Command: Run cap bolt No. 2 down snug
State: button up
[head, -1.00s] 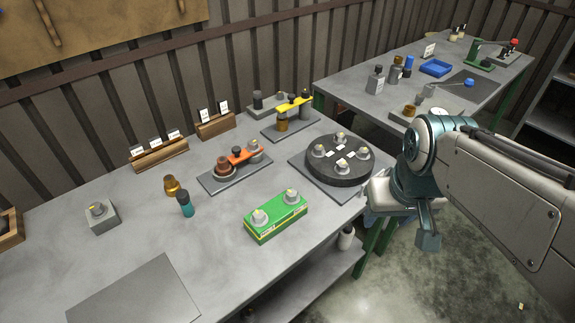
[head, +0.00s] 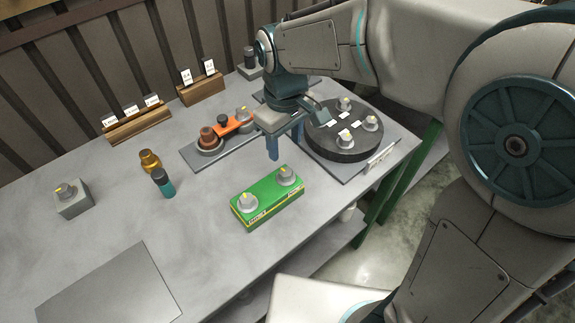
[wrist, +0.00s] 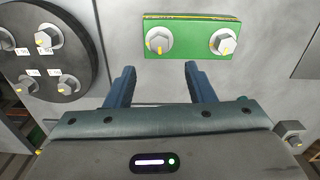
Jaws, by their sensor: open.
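The round black cap (head: 334,150) carries bolts with yellow marks, such as the front bolt (head: 345,138), and small white labels. In the wrist view the cap (wrist: 82,62) is at the upper left. Its labels are too small to read, so I cannot tell which bolt is No. 2. A green block (head: 268,203) in front holds two similar bolts, which show in the wrist view as a left bolt (wrist: 158,41) and a right bolt (wrist: 223,41). My gripper (head: 287,146) is open and empty above the table, between cap and block; in the wrist view its fingers (wrist: 160,70) point towards the block.
An orange tool (head: 233,125) and a brown stepped part (head: 209,138) sit on a plate left of my gripper. A brass part (head: 150,161), a teal-and-black bottle (head: 163,183) and a grey block with a bolt (head: 73,201) stand further left.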

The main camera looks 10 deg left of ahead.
aim_at(286, 172)
notch_tip(286, 172, down, 10)
jog(key=shift+r, duration=0.25)
jog(key=c, duration=1)
